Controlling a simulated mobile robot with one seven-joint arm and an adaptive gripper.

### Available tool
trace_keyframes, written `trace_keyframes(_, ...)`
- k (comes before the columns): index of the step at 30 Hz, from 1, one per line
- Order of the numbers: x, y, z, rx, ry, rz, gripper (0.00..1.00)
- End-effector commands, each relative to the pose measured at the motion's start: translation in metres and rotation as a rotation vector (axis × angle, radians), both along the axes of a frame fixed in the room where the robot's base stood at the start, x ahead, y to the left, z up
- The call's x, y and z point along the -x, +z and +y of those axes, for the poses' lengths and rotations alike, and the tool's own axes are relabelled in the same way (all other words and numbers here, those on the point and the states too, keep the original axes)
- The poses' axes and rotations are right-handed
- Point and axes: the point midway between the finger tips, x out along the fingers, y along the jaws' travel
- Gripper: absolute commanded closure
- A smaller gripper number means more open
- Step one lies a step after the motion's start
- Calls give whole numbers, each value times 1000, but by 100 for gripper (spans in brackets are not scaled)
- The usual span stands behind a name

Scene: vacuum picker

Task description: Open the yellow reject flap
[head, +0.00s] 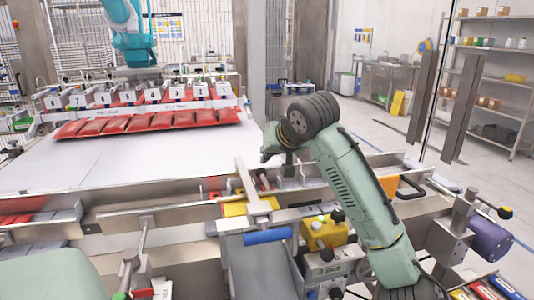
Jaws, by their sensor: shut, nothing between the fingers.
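A yellow plate (234,209), which looks like the reject flap, lies at the near edge of the machine, left of my gripper. A metal bar with a blue grip (267,236) crosses in front of it and hides part of it. I cannot tell how far the flap stands open. My green arm reaches up from the lower right and bends down at its top. My gripper (289,172) is small and dark, pointing down just right of the bar. It is shut and empty, apart from the yellow plate.
A yellow box with knobs (325,232) stands below my gripper. Red packs (150,122) hang under a row of suction heads over a white table (130,160). Metal rails (165,216) run along the near edge. A purple motor (490,240) sits at the right.

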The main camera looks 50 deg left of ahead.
Motion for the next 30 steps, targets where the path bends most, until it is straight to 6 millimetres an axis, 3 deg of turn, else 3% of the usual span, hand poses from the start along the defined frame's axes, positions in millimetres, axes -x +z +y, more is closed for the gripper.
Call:
trace_keyframes(7,-14,43,2,1,-2,2,100)
trace_keyframes(9,-11,45,-9,-5,-1,-4,100)
trace_keyframes(18,0,93,-48,-2,-3,-2,100)
trace_keyframes(30,3,110,-61,0,-2,1,100)
